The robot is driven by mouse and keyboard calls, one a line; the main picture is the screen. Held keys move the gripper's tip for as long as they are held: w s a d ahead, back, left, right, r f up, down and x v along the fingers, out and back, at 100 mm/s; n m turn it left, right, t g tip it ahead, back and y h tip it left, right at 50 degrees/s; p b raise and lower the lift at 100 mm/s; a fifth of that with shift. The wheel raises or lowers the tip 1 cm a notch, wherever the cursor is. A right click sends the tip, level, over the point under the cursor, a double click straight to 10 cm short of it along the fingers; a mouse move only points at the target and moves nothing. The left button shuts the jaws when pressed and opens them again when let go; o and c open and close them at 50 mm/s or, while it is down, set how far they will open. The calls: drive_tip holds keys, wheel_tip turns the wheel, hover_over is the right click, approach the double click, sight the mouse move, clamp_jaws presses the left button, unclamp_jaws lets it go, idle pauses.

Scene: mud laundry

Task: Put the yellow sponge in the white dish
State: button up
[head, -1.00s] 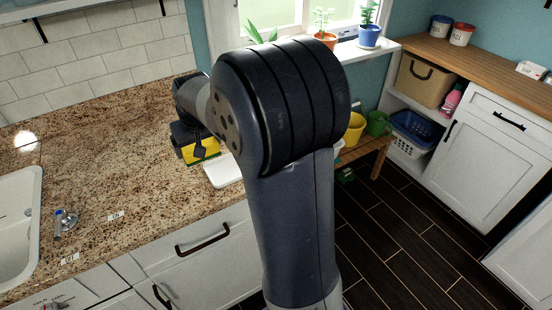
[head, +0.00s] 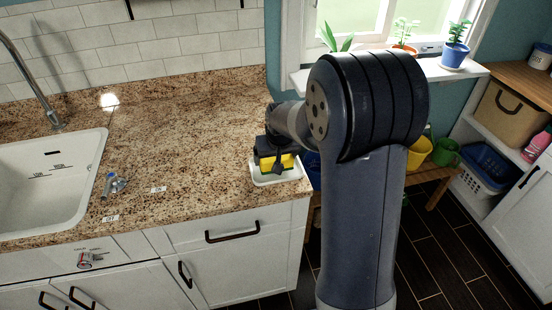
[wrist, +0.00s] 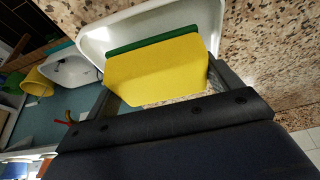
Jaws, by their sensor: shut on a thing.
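The yellow sponge (head: 279,162) has a green scouring side and is held in my gripper (head: 276,155), over the white dish in the head view. In the wrist view the yellow sponge (wrist: 158,72) sits between the two fingers of my gripper (wrist: 165,90), which are shut on it. The white dish (head: 290,178) stands on the counter near its right end. The white dish (wrist: 95,45) also shows behind the sponge in the wrist view. I cannot tell whether the sponge touches the dish floor.
A white sink (head: 50,185) is at the left of the granite counter (head: 180,140). Yellow (head: 418,152) and green (head: 446,153) buckets stand on a low wooden bench to the right. The counter's middle is clear.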

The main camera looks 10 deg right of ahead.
drive_tip(key=shift+f, duration=0.6)
drive_tip(key=shift+f, duration=0.1)
drive_tip(key=o, duration=0.8)
drive_tip(key=shift+r, duration=0.5)
drive_tip(key=v, duration=1.1)
drive_tip(key=shift+s+b, duration=0.25)
drive_tip(key=shift+b, duration=0.1)
